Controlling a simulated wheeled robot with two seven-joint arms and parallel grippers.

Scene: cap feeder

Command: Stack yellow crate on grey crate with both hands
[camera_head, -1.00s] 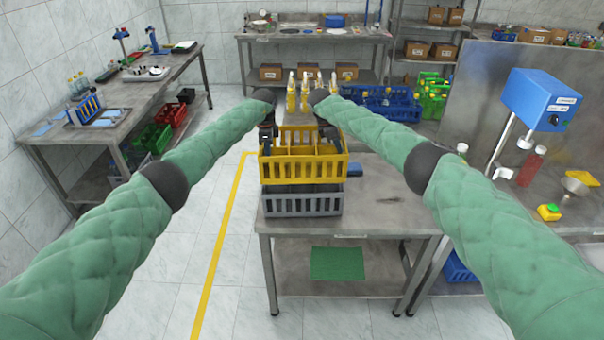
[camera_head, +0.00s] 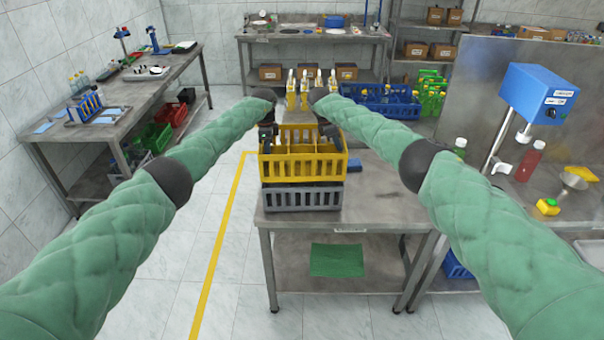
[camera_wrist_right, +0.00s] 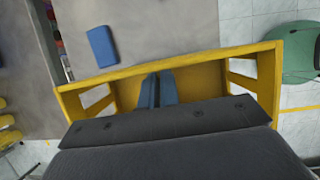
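The yellow crate (camera_head: 302,170), with slatted sides and inner dividers, is level directly over the grey crate (camera_head: 302,200). Its bottom meets the grey crate's top in the head view; I cannot tell whether it bears on it. The grey crate stands on the near metal table. My left gripper (camera_head: 266,137) is at the yellow crate's left end and my right gripper (camera_head: 329,132) at its right end; both look shut on it, with fingertips mostly hidden. In the right wrist view, the blue-grey fingers (camera_wrist_right: 157,90) are close together against the yellow crate (camera_wrist_right: 200,74).
The table (camera_head: 385,200) has free room to the right of the crates, with a small blue object (camera_head: 354,163) close by. Yellow bottles (camera_head: 304,93) and a blue crate (camera_head: 385,105) stand behind. A blue-headed machine (camera_head: 540,95) is at the right.

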